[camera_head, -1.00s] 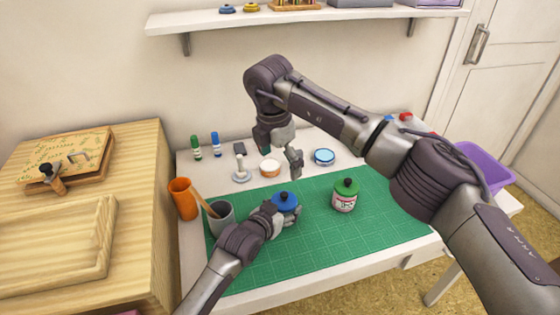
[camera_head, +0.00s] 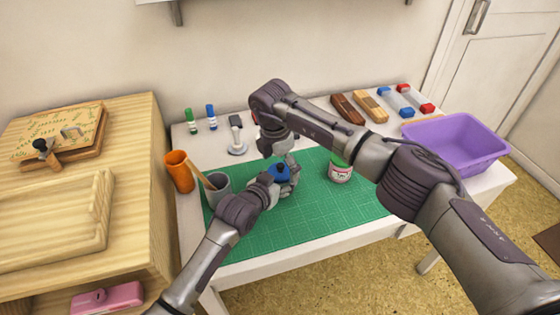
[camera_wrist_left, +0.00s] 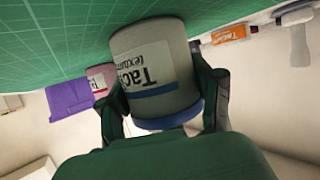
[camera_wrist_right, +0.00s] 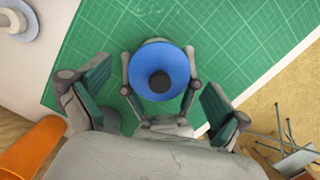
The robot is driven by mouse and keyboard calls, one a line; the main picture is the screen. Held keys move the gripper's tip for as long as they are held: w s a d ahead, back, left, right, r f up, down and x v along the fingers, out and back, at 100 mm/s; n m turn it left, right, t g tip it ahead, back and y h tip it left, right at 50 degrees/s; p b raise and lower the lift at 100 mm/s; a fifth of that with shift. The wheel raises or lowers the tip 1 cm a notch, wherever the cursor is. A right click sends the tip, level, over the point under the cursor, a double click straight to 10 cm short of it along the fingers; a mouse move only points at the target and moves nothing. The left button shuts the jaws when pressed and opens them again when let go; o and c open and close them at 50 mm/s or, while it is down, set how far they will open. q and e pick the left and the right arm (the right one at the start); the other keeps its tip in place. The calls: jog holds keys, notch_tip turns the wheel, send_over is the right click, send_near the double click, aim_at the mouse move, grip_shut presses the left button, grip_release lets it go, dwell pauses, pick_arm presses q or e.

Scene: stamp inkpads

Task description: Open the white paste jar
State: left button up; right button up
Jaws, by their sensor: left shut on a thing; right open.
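The white jar (camera_wrist_left: 157,75) has a dark-lettered label, a blue band and a blue lid. In the head view its blue lid (camera_head: 279,174) shows above the green mat (camera_head: 300,222). My left gripper (camera_head: 284,186) is shut around the jar body; its fingers also press the jar's sides in the left wrist view (camera_wrist_left: 165,97). My right gripper (camera_wrist_right: 153,98) is open above the jar. In the right wrist view the blue lid with a black knob (camera_wrist_right: 160,82) lies between and beyond its fingers, apart from them. In the head view my right fingertips are partly hidden.
A grey cup (camera_head: 217,190) and an orange cup (camera_head: 179,172) stand left. A purple bin (camera_head: 458,141) is at the right. The front mat is clear.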

jog(key=c, duration=1.8)
pick_arm(q)
jog(key=shift+s+d+r, duration=0.1)
pick_arm(e)
jog(key=shift+s+d+f, duration=0.1)
jog(key=shift+f, duration=0.05)
grip_shut()
jog(key=shift+r, duration=0.4)
